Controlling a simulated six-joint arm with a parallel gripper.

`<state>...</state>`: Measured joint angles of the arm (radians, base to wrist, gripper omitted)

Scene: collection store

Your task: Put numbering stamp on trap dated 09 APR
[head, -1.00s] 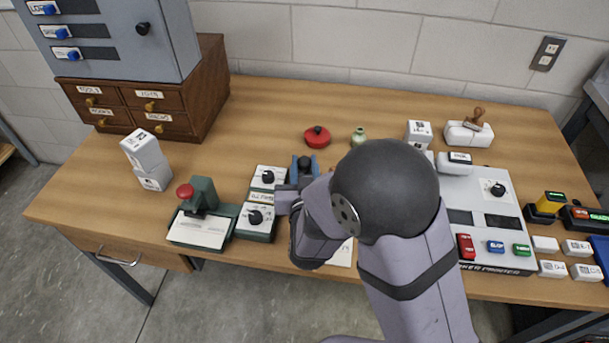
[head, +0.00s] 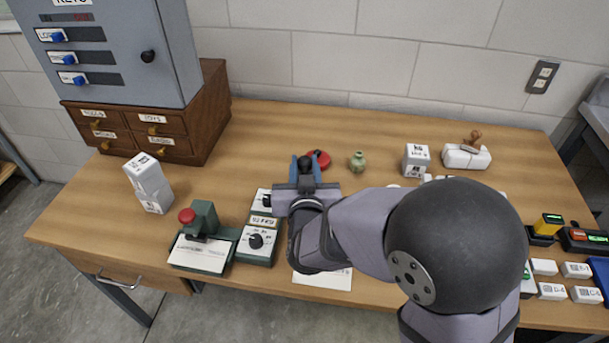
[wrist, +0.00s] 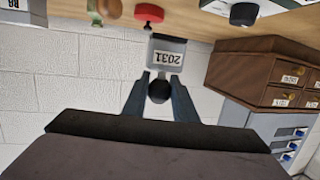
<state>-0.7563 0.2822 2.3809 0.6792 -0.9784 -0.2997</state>
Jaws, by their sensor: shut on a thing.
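My gripper (head: 305,165) is shut on the black knob of the numbering stamp (wrist: 168,58), a pale grey block with a "2031" label that appears upside down in the wrist view. The two blue-grey fingers (wrist: 159,95) flank the knob. In the head view my gripper is behind the green dial units, and the stamp's body is hidden. A white sheet (head: 322,279) lies at the table's front edge, partly covered by my arm. I cannot read 09 APR anywhere, so I cannot tell which thing is the trap with that date.
Green dial units (head: 257,242) and a green press with a red knob (head: 203,236) are in front. White boxes (head: 149,180) stand left. My arm hides much of the right side.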

